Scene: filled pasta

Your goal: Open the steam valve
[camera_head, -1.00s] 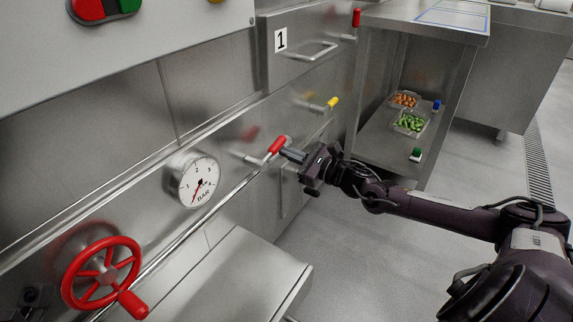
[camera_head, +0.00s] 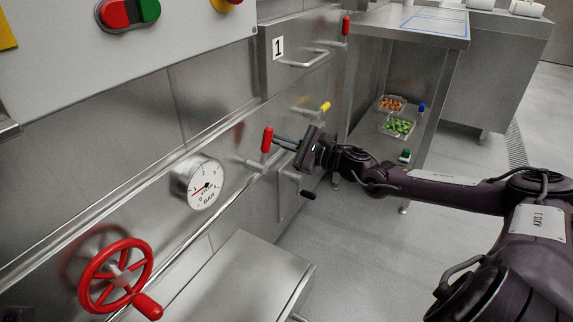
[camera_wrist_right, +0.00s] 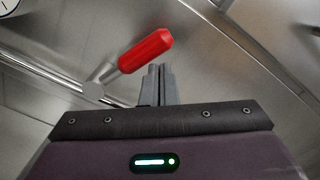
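The valve lever with a red grip (camera_head: 267,140) stands on a pipe along the steel front, its grip upright in the head view. In the right wrist view the red grip (camera_wrist_right: 146,51) slants up to the right from its metal stem. My right gripper (camera_head: 278,143) is just right of the grip. Its two fingers (camera_wrist_right: 158,68) lie together with nothing seen between them, their tips close by the grip; I cannot tell whether they touch it. A round gauge marked BAR (camera_head: 205,186) has its red needle pointing left. My left gripper is not in view.
A red handwheel (camera_head: 116,276) is at lower left. A yellow-tipped lever (camera_head: 325,106) and another red-tipped lever (camera_head: 346,26) stand farther along the front. A steel shelf unit with food trays (camera_head: 397,126) is at the back right. Open floor lies right of the front.

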